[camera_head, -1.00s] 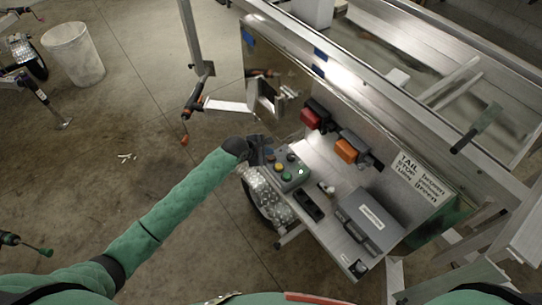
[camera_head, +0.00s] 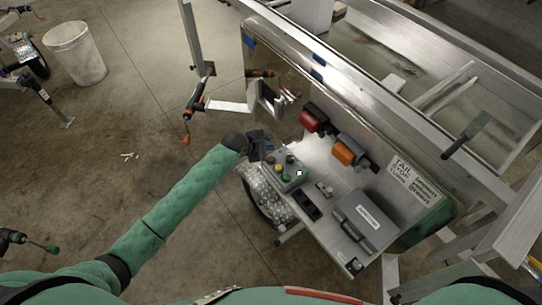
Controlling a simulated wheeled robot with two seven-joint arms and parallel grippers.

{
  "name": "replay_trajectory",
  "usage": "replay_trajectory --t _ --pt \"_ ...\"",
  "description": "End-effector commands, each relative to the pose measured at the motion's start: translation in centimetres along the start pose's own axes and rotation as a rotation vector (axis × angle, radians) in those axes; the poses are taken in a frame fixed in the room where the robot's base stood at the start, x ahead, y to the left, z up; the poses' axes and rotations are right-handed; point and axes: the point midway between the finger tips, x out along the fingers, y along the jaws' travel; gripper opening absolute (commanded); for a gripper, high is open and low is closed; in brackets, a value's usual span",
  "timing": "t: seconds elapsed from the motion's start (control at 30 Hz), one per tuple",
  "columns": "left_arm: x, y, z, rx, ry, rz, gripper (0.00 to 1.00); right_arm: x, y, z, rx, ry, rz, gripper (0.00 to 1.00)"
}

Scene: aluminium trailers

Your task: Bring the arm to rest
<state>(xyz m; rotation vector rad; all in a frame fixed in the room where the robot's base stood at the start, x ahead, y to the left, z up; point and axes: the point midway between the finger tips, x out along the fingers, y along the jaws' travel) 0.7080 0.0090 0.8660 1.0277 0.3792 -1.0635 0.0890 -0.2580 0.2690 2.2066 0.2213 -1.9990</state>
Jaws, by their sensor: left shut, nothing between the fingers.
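My left arm (camera_head: 180,205), in a green sleeve, reaches up from the lower left. My left gripper (camera_head: 262,146) is dark and shut, with nothing seen in it. One small lamp on the box glows white. My right gripper is out of view; only green sleeve shows at the bottom right.
The box stands on a metal shelf (camera_head: 330,228) with a grey case (camera_head: 367,221). Behind are a red lamp (camera_head: 310,119), an orange lamp (camera_head: 343,153) and the aluminium trailer (camera_head: 370,105). A white bin (camera_head: 75,54) stands far left. Floor left of my arm is mostly clear.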

Motion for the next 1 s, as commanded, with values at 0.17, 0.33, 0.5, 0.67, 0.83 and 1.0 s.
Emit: replay_trajectory --t 0.17,0.33,0.5,0.67,0.83,1.0 --pt "-0.73 0.52 0.51 0.000 0.000 0.000 0.00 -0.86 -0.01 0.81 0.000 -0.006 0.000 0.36" --pt "-0.71 0.50 0.48 0.000 0.001 0.000 0.00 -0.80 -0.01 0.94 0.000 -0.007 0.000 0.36" --pt "-0.70 0.50 0.48 0.000 0.001 0.000 0.00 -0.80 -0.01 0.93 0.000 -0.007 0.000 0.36" --pt "-0.71 0.49 0.48 0.000 0.001 -0.001 0.00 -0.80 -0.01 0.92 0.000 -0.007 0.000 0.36" --pt "-0.71 0.49 0.48 0.033 0.001 -0.001 0.00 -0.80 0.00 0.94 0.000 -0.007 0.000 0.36" --pt "-0.71 0.55 0.51 0.237 -0.001 0.002 0.00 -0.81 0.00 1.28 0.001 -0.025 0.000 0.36"
